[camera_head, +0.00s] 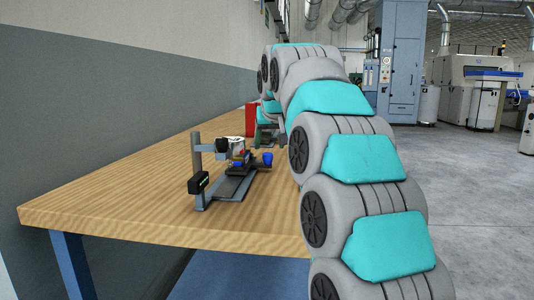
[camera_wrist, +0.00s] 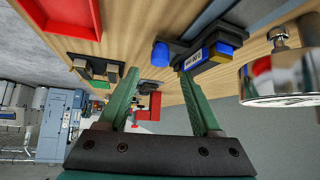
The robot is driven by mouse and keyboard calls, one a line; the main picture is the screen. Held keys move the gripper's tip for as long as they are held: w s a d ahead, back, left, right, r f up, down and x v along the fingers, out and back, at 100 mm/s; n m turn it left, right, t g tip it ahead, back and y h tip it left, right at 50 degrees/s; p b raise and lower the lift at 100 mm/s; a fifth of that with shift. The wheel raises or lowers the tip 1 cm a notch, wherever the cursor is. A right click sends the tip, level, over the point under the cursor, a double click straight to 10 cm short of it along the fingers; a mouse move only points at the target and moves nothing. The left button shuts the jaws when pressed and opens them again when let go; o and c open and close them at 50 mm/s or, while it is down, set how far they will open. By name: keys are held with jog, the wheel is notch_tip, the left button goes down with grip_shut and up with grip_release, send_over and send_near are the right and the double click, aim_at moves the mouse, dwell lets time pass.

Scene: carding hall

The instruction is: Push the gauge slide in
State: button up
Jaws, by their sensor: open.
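The gauge fixture (camera_head: 236,186) stands on the wooden table, with a grey post, a dark base plate and a blue knob (camera_head: 266,159) at its right side. In the wrist view, a blue knob (camera_wrist: 160,54) sits on a dark slide-like part beside a blue and yellow block (camera_wrist: 208,58). I cannot tell for sure which part is the gauge slide. My gripper (camera_wrist: 159,75) is open, with its two green fingers apart and nothing between them. The blue knob appears just beyond the fingertips; no contact is visible. In the head view my arm hides most of the gripper.
In the wrist view, a red tray (camera_wrist: 72,12) lies at upper left, a dark holder with tan blocks (camera_wrist: 95,70) below it, and a shiny metal cylinder (camera_wrist: 285,82) close at right. The wooden table (camera_head: 130,205) is bare at its near left end, beside a grey wall (camera_head: 90,120).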

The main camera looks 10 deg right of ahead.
aim_at(268, 154)
jog(key=x, duration=0.6)
jog(key=shift+w+f, duration=0.25)
jog(key=shift+f, duration=0.05)
jog(key=shift+c, duration=0.3)
grip_shut()
dwell(0.7)
